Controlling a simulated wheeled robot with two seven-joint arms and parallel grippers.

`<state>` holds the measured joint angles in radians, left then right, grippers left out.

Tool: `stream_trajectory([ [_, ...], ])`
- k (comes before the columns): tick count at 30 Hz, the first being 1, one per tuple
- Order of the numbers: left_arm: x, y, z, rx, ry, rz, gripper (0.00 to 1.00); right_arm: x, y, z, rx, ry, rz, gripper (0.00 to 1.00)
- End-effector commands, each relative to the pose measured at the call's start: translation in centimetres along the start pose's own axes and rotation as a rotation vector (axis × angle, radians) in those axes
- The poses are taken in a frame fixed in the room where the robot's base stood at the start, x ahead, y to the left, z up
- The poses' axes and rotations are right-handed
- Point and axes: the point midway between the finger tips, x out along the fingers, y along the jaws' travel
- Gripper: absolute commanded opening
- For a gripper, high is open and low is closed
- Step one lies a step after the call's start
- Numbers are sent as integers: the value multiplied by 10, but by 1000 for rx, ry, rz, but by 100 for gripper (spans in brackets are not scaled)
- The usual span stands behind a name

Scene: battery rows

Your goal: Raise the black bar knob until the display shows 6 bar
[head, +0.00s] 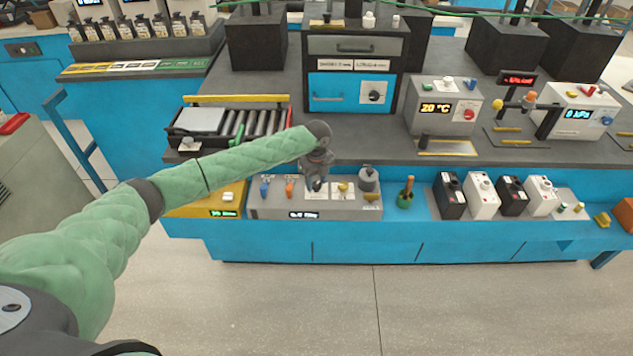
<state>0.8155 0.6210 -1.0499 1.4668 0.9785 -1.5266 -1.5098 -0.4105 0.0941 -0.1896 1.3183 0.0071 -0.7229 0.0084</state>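A low grey panel (260,208) on the front blue ledge carries a row of small knobs and a display (303,215) with white characters too small to read surely. A blue knob (265,189), an orange knob (289,190) and a yellow knob (343,187) show on it. My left gripper (317,186) points down onto the panel between the orange and yellow knobs. A dark shape at its fingertips may be the black bar knob, but the gripper hides most of it. I cannot tell whether the fingers are shut on it. My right gripper is out of view.
A grey cylinder (368,180) stands at the panel's right end, beside a green bottle-like item (405,193). Black and white boxes (482,196) stand farther right. Behind are a roller tray (240,122), a blue-fronted cabinet (340,92) and a 20 °C unit (443,106).

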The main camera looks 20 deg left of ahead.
Motion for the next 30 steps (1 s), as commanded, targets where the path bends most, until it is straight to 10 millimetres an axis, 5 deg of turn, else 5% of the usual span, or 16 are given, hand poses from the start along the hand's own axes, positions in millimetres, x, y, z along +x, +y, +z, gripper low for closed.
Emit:
stream_trajectory([
  [14,-5,0,0,0,1,1,56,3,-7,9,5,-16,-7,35],
  [30,-71,0,0,0,1,1,56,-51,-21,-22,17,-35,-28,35],
])
